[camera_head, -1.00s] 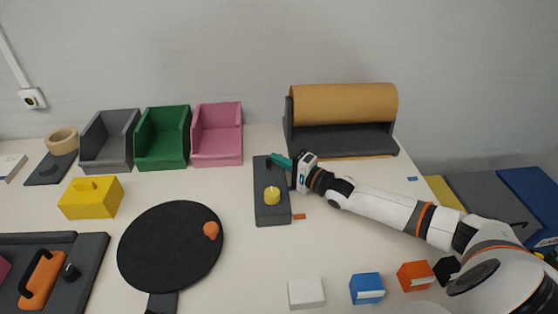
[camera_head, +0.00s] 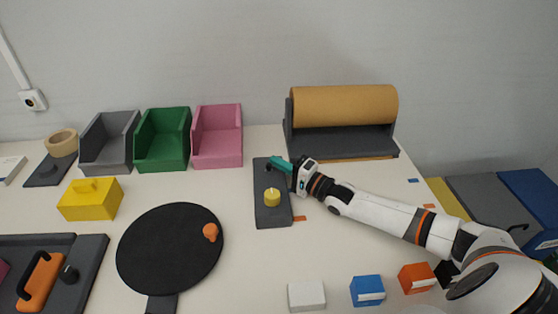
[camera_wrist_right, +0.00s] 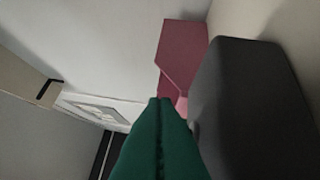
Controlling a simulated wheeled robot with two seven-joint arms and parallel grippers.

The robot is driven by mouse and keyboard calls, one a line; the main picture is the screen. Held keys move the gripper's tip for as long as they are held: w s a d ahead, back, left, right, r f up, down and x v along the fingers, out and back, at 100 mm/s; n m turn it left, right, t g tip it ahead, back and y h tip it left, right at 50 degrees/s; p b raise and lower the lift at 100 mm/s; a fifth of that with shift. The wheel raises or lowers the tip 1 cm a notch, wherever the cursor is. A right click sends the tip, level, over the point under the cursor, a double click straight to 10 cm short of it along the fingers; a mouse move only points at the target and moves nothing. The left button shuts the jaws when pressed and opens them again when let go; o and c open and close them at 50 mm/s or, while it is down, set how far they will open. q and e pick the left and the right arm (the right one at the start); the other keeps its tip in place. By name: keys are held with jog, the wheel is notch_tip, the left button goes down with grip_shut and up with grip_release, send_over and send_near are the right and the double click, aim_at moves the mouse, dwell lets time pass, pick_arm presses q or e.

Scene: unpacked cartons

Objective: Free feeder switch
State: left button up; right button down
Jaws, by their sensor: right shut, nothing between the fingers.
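A dark grey panel (camera_head: 270,214) lies on the table with a round yellow knob (camera_head: 272,197) on it. It looks like the feeder switch unit. My right gripper (camera_head: 274,161) reaches in from the right, its teal fingers shut and empty at the panel's far end. In the right wrist view the closed fingers (camera_wrist_right: 160,110) are beside a large dark grey rounded body (camera_wrist_right: 245,105); I cannot tell whether they touch it. The part of the panel by the fingertips is partly hidden. My left gripper is not in view.
A brown roll in a dark holder (camera_head: 343,104) stands behind. Grey (camera_head: 108,140), green (camera_head: 162,138) and pink (camera_head: 216,135) bins stand behind to the left. A black round plate (camera_head: 165,250) lies in front left. White (camera_head: 306,296), blue (camera_head: 366,290) and orange (camera_head: 415,278) blocks lie in front.

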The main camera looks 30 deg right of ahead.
jog(key=shift+v, duration=3.75)
